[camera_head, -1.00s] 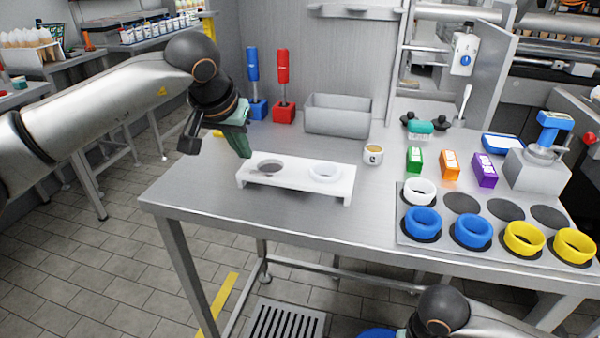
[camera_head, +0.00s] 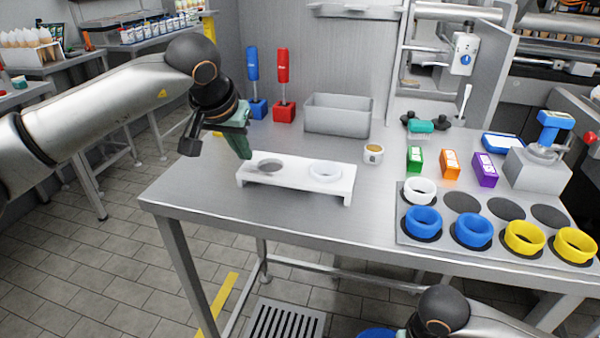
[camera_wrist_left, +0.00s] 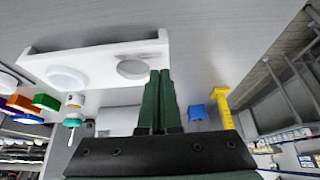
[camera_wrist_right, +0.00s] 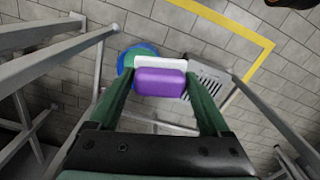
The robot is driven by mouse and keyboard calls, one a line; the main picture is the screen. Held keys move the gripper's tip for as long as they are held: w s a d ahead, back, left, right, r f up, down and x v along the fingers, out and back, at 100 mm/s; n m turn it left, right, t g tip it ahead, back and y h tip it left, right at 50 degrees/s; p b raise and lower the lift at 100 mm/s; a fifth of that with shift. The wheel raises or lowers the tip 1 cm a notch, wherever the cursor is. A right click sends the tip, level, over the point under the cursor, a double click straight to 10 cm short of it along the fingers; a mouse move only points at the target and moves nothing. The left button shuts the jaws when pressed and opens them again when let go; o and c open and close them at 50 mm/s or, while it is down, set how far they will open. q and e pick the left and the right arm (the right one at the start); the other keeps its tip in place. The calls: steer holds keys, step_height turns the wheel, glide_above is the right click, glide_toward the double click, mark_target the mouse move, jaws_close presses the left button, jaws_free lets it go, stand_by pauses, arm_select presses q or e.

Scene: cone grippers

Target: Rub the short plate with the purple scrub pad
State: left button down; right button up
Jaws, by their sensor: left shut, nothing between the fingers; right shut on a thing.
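The short white plate (camera_head: 292,184) stands on low legs on the steel table, with one dark round hole and one white ring (camera_head: 325,171) on it. In the left wrist view the plate (camera_wrist_left: 100,60) lies just beyond the fingertips. My left gripper (camera_head: 247,155) is shut and empty, fingers pointing down near the plate's left end; its fingers also show in the left wrist view (camera_wrist_left: 160,75). My right gripper (camera_wrist_right: 160,82) is shut on the purple scrub pad (camera_wrist_right: 160,81), which has a white strip along its far edge. The right gripper and pad are outside the head view.
A grey holed tray (camera_head: 405,232) with blue, yellow and white rings lies at the right. A white cup (camera_head: 373,154), several small coloured boxes and a grey bin (camera_head: 338,115) stand behind. In the right wrist view, table legs flank the pad above the tiled floor (camera_wrist_right: 215,35).

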arm_select(q)
steer(key=shift+f+b, duration=0.4)
steer(key=shift+f, duration=0.5)
arm_select(e)
steer(key=shift+f, duration=0.45)
arm_select(q)
steer(key=shift+r, duration=0.1)
arm_select(e)
steer(key=shift+r, duration=0.15)
